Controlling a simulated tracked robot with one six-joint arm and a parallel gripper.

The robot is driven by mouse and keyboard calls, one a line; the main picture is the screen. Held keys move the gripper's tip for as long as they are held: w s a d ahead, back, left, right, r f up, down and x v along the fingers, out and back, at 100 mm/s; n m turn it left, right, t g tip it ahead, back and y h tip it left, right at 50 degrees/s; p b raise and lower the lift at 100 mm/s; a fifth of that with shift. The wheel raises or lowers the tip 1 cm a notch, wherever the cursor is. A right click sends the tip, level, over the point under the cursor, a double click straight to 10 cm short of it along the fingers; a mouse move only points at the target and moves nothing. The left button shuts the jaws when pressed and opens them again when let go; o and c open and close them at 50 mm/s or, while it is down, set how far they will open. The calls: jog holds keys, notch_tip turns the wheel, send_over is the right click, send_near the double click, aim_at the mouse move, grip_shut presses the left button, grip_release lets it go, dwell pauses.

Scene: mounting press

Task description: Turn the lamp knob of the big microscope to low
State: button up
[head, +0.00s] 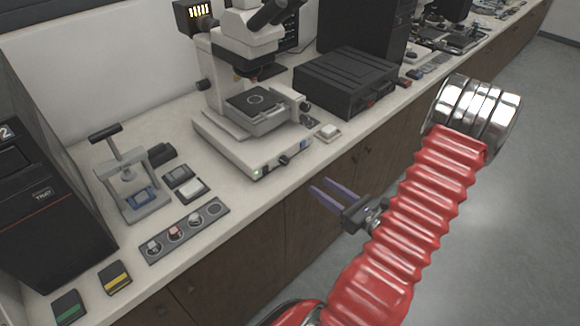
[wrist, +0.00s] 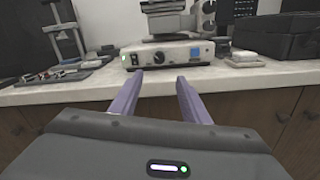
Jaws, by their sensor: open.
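The big microscope (head: 245,90) stands on the white bench, with a pale base, a dark stage and black eyepieces. Its base front carries a dark lamp knob (head: 284,160), a blue switch and a small green light. In the wrist view the black knob (wrist: 159,58) shows on the base front (wrist: 178,52), left of the blue switch. Which setting the knob points to is too small to tell. My gripper (head: 320,190) is open and empty, in front of the bench edge and apart from the microscope. Its two purple fingers (wrist: 158,90) point toward the base front in the wrist view.
A small mounting press (head: 130,185) and a grey strip with several round holders (head: 184,231) stand left of the microscope. A black box unit (head: 343,80) is to its right. A small white dish (head: 328,131) lies near the base. Cabinet doors (head: 345,165) are below the bench.

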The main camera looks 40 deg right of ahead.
aim_at(287, 163)
jog(key=shift+w, duration=0.1)
jog(key=shift+w+a, duration=0.15)
jog(key=shift+w, duration=2.15)
jog(key=shift+w+a, duration=0.15)
jog(key=shift+w, duration=2.1)
jog(key=shift+w+a, duration=0.15)
jog(key=shift+w, duration=2.15)
jog(key=shift+c, duration=0.2)
